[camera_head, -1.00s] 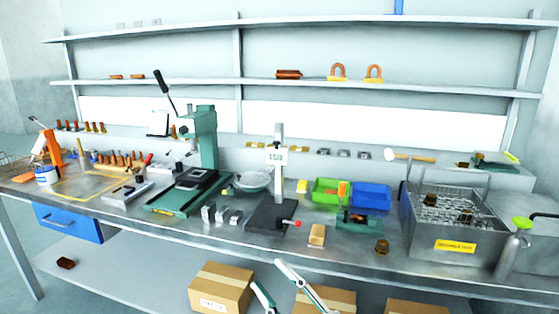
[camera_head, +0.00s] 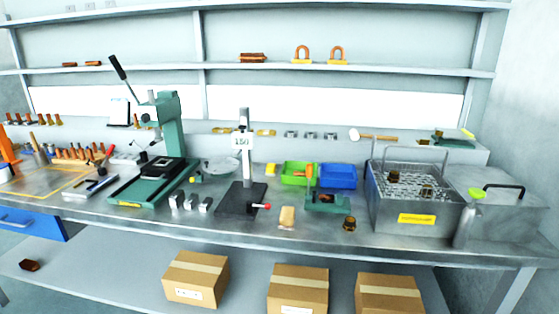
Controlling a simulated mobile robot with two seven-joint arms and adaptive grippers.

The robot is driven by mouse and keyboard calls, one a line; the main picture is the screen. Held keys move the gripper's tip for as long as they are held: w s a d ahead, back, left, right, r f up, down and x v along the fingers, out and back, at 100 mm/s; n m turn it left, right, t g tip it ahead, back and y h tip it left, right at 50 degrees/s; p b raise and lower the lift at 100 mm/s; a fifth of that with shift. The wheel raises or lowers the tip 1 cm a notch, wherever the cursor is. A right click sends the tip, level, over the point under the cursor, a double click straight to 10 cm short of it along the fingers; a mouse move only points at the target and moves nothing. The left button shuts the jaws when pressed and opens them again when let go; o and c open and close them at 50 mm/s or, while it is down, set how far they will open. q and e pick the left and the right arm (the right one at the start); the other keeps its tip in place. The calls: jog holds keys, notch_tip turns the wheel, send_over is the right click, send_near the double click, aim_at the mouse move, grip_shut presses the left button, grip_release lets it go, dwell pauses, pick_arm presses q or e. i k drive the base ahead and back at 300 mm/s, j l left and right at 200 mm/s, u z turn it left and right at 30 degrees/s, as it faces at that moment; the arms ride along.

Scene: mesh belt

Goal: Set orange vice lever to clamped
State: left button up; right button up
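A small green vice (camera_head: 327,204) sits on the bench near the front edge, right of centre. An orange lever (camera_head: 310,171) stands roughly upright at its left end, in front of the green and blue bins. At this size I cannot tell how far the vice jaws are closed. Neither of my grippers shows in the head view.
A tan block (camera_head: 287,217) and a brown knurled part (camera_head: 349,223) lie close to the vice. A height gauge with a red-knobbed lever (camera_head: 265,207) stands to the left. A metal tank with a basket (camera_head: 415,214) stands to the right. Cardboard boxes (camera_head: 298,290) sit below.

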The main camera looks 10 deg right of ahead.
aim_at(309, 167)
jog(key=i+j, duration=0.1)
jog(key=j, duration=0.35)
jog(key=i+j, duration=0.1)
jog(key=j, duration=0.35)
jog(key=i+j, duration=0.15)
jog(key=j, duration=0.3)
jog(key=i+j+z, duration=0.1)
jog(key=j, duration=0.3)
jog(key=i+j, duration=0.1)
jog(key=j, duration=0.35)
jog(key=i+j, duration=0.1)
jog(key=j, duration=0.35)
